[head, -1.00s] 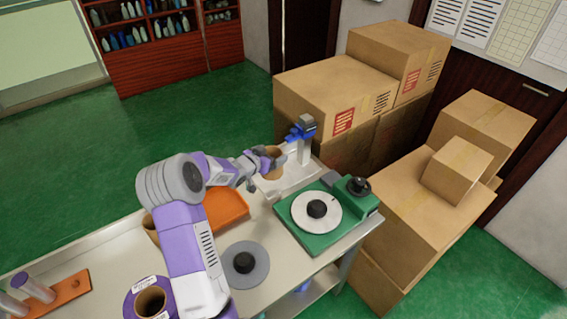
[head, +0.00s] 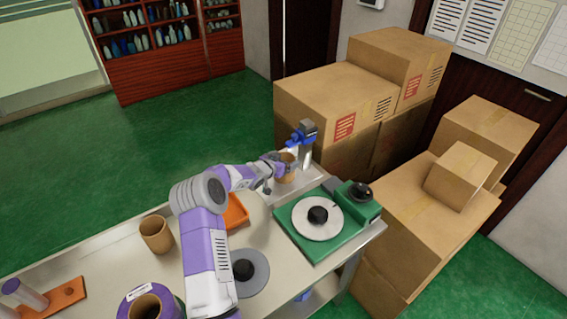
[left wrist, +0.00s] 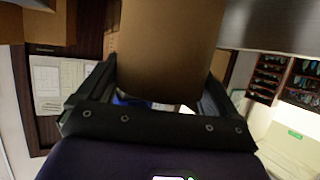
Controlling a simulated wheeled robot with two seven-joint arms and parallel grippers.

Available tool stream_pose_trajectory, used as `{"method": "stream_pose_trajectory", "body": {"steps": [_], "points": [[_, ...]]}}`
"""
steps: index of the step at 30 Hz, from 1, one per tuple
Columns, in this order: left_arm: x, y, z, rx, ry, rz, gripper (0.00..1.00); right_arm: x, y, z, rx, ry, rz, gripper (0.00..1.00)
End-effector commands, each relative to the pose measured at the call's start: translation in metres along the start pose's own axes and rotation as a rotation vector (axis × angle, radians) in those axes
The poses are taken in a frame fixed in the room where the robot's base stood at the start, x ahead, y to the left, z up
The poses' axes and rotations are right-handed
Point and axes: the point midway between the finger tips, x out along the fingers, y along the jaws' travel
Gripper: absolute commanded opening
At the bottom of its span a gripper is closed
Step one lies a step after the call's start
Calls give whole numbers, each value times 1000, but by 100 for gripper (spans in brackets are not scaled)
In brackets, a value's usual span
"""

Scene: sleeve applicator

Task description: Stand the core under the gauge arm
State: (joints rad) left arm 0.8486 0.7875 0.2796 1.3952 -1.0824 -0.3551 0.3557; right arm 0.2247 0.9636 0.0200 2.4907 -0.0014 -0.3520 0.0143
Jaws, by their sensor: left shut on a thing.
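My left gripper (head: 279,164) is shut on a brown cardboard core (head: 288,172), which looks upright. The core is just in front of the gauge, whose grey post (head: 307,148) carries a blue gauge arm (head: 296,137) near the core's top. I cannot tell whether the core touches the white gauge base (head: 309,177) or is fully under the arm. In the left wrist view the core (left wrist: 170,48) fills the space between the two dark fingers. A patch of blue shows behind it, partly hidden. My right gripper is not in view.
On the bench are an orange tray (head: 235,212), a grey disc (head: 250,285), another brown core (head: 156,234) and a purple roll (head: 125,303). Cardboard boxes (head: 335,95) stand beyond the bench's right end.

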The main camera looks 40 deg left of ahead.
Motion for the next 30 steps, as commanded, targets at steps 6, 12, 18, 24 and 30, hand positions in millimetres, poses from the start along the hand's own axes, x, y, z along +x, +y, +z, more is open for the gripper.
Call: {"method": "stream_pose_trajectory", "body": {"steps": [6, 12, 18, 24, 30], "points": [[2, -1, 8, 0, -4, -1, 61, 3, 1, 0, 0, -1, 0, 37], [3, -1, 11, 0, -4, -1, 61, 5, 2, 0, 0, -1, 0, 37], [2, -1, 11, 0, -5, -1, 100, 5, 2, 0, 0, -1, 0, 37], [-1, -1, 7, 0, -5, -1, 100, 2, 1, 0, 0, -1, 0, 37], [-26, -1, 7, 1, -5, -1, 100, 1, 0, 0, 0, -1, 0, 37]]}}
